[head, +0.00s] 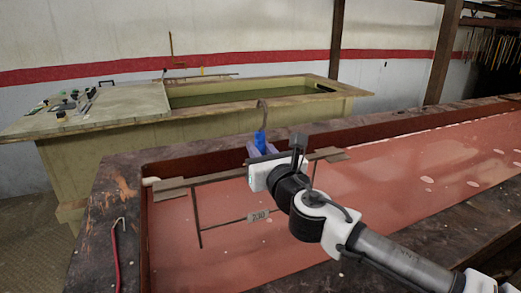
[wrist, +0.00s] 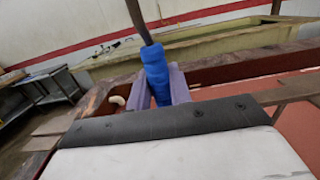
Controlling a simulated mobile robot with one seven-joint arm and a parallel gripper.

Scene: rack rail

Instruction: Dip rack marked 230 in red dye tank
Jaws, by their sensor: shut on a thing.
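My gripper (head: 262,149) is shut on a blue handle (head: 260,136), with its purple fingers on either side. In the wrist view my gripper (wrist: 160,88) holds the blue handle (wrist: 155,70), and a dark rod rises from it. In the head view this rod ends in a curved hook. The rack marked 230 has a flat top bar (head: 176,184), thin rods and a number tag (head: 258,216). It shows over the red dye tank (head: 150,235), behind and below my gripper. My arm hides part of it. I cannot tell whether the rack touches the dye or the hook tool.
A red-handled hook (head: 117,262) lies on the tank's dark left ledge. A pale peg (head: 151,181) sits at the tank's far left corner. Behind stands a yellowish tank (head: 110,150) with greenish liquid and a cluttered board (head: 120,107). Open red surface lies to the right.

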